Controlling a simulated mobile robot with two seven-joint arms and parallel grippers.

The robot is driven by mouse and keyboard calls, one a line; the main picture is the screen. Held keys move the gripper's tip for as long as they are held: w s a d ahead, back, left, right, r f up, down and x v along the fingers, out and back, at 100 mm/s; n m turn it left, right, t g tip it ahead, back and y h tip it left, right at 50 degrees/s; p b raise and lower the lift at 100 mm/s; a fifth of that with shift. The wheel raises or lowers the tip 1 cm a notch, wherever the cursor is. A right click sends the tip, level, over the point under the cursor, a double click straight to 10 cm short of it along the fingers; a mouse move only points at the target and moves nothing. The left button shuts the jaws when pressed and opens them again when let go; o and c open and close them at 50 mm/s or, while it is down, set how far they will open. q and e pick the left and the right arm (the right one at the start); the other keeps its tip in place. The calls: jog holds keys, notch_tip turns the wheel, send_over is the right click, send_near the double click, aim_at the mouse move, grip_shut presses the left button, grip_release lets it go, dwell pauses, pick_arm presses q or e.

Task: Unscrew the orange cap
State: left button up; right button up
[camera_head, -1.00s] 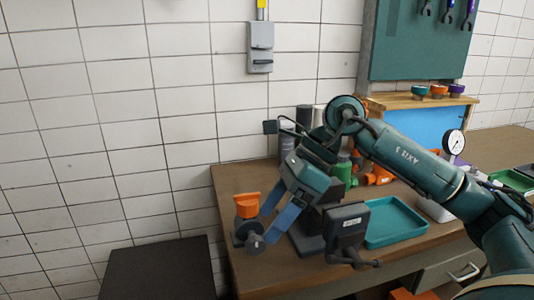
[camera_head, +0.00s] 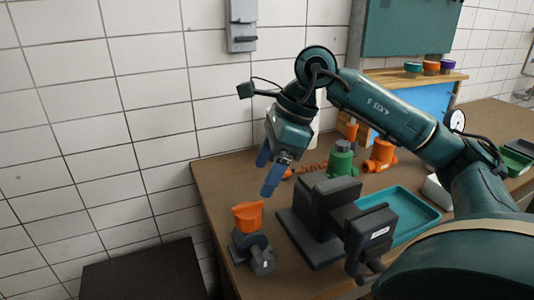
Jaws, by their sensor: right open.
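The orange cap (camera_head: 248,216) sits on top of a dark grey fitting (camera_head: 252,250) near the left front of the brown workbench (camera_head: 215,185). My right gripper (camera_head: 266,172) is open and empty, with its blue fingers pointing down. It hangs above and behind the cap, a little to its right in the picture, apart from it. My left gripper is not in view.
A dark vise (camera_head: 320,215) stands just right of the cap. A teal tray (camera_head: 415,215), a green bottle-like part (camera_head: 342,158) and orange fittings (camera_head: 381,155) lie farther right. A dark box (camera_head: 145,270) stands left of the bench.

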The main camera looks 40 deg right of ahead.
aim_at(245, 205)
jog(key=x, duration=1)
jog(key=shift+w+f, duration=0.1)
jog(key=shift+f, duration=0.3)
jog(key=c, duration=1)
jog(key=shift+r, duration=0.1)
jog(key=shift+r+p, duration=0.1)
jog(key=shift+p, duration=0.25)
jog(key=shift+r+p, duration=0.4)
jog(key=shift+r, duration=0.35)
jog(key=o, duration=1)
